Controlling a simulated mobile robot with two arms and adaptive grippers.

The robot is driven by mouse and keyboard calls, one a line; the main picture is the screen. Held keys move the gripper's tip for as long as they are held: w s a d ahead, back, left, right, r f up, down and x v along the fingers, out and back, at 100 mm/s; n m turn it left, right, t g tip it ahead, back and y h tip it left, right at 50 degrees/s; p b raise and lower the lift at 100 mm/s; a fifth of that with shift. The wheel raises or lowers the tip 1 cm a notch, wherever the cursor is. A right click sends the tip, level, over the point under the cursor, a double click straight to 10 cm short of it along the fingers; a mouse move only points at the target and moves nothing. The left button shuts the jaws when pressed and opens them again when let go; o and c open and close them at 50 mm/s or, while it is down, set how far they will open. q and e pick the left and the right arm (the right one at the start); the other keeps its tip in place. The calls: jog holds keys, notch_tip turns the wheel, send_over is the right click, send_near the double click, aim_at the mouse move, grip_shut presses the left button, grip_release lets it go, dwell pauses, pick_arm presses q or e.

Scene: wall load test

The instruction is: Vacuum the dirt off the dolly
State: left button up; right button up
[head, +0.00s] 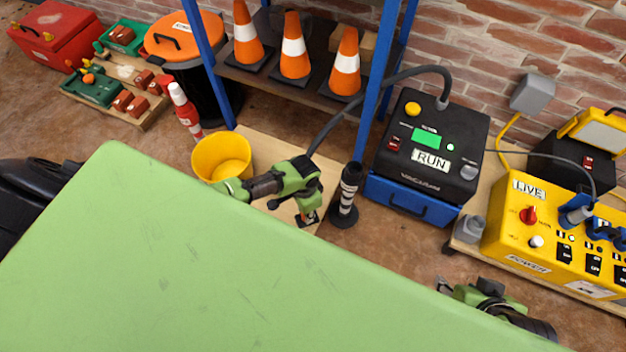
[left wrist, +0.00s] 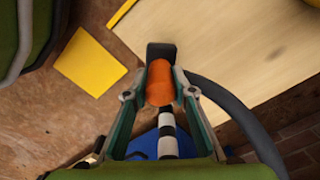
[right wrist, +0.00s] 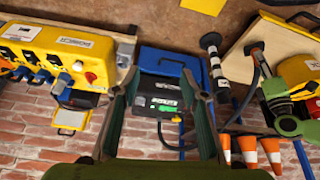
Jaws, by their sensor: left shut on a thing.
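The black vacuum (head: 432,145) shows "RUN" on a blue case. My right gripper (head: 444,287) is open and empty; its spread fingers show in the right wrist view (right wrist: 162,85).
A yellow bucket (head: 221,158) stands by the dolly's left. A striped black-and-white post (head: 346,195) stands right of it. A yellow power box (head: 540,225) reads "LIVE". Traffic cones (head: 294,48) stand on a blue-framed shelf. Bare floor (head: 385,240) lies in front of the vacuum.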

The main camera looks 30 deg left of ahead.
pick_arm(q)
jog(key=shift+r+p, duration=1)
jog(key=shift+r, duration=0.15)
jog(key=shift+r+p, duration=0.25)
jog(key=shift+p, duration=0.05)
jog(key=shift+r+p, duration=0.5)
jog(key=shift+p, duration=0.05)
jog(key=shift+r+p, duration=0.35)
jog(key=shift+p, duration=0.05)
pick_arm(e)
notch_tip(320, 180, down, 9)
jog(key=s+g, duration=0.1)
jog(key=g, duration=0.1)
jog(key=shift+s+d+f, duration=0.2)
jog(key=shift+s+d, duration=0.15)
jog(key=shift+d, duration=0.1)
